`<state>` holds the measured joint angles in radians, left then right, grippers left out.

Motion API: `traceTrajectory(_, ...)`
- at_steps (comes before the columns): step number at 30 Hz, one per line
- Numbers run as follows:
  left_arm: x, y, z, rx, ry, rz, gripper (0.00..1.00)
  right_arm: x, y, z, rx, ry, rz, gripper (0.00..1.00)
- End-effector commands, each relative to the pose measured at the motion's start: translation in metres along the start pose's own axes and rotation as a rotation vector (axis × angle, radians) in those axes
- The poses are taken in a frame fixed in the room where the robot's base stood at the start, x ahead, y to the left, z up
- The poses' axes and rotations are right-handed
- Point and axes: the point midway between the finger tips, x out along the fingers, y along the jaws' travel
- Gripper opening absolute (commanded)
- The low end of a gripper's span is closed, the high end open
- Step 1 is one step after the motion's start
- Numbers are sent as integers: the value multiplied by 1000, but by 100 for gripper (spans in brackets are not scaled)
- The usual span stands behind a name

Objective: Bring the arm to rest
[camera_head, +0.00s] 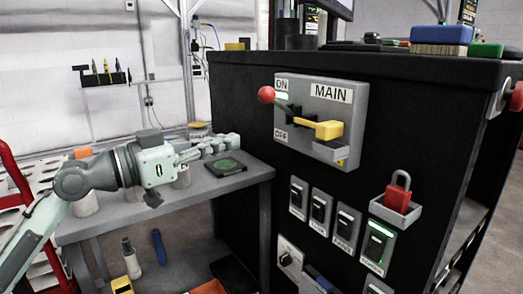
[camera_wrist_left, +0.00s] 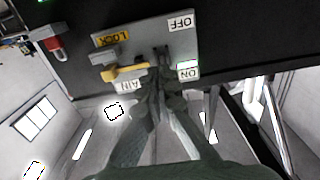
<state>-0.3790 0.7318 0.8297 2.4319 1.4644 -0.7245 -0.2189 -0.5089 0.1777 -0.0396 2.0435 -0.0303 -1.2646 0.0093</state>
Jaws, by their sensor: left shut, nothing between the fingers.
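My left gripper (camera_head: 232,141) is shut and empty. In the head view it is held level above the grey bench, left of the black cabinet and apart from the switch plate. The main switch plate (camera_head: 350,105) carries a lever with a red knob (camera_head: 266,94), which stands at the ON label beside a lit green light. A yellow piece (camera_head: 328,130) sticks out at the plate's lower right. In the left wrist view the plate (camera_wrist_left: 135,45) appears upside down beyond my shut fingers (camera_wrist_left: 163,95), which hide part of it. My right gripper is not in view.
The black cabinet (camera_head: 235,110) stands close to the right of the gripper. A red padlock (camera_head: 397,196) sits in a grey holder beside several switches. The grey bench (camera_head: 225,182) bears a dark green pad (camera_head: 225,167). A red rack stands at the left edge.

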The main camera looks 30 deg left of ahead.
Motion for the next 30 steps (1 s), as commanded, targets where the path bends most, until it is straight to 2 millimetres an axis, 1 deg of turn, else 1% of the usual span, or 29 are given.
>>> traceTrajectory(8,0,0,0,0,0,0,0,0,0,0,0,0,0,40)
traceTrajectory(10,1,-2,3,-3,-6,-4,0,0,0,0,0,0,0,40)
traceTrajectory(11,1,-3,7,-5,-14,-10,0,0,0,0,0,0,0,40)
traceTrajectory(12,2,-7,16,-12,-31,-20,0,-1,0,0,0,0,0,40)
traceTrajectory(14,5,-14,37,-27,-74,-44,0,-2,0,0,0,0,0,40)
traceTrajectory(17,9,-30,95,-60,-191,-104,0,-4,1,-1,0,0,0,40)
traceTrajectory(18,9,-35,125,-77,-251,-131,0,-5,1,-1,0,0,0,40)
traceTrajectory(20,7,-39,172,-97,-348,-170,0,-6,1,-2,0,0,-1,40)
traceTrajectory(21,4,-39,203,-111,-413,-192,0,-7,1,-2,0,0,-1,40)
traceTrajectory(22,1,-38,226,-120,-462,-209,0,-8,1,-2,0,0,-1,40)
traceTrajectory(23,-2,-36,249,-127,-513,-223,0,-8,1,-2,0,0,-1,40)
traceTrajectory(24,-8,-32,279,-136,-580,-242,0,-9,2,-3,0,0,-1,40)
traceTrajectory(26,-18,-22,324,-147,-684,-266,0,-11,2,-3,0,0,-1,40)
traceTrajectory(27,-26,-13,352,-151,-754,-280,0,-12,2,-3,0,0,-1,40)
traceTrajectory(29,-39,4,393,-153,-859,-298,0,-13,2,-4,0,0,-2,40)
traceTrajectory(30,-49,17,418,-150,-929,-307,0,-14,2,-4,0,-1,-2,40)
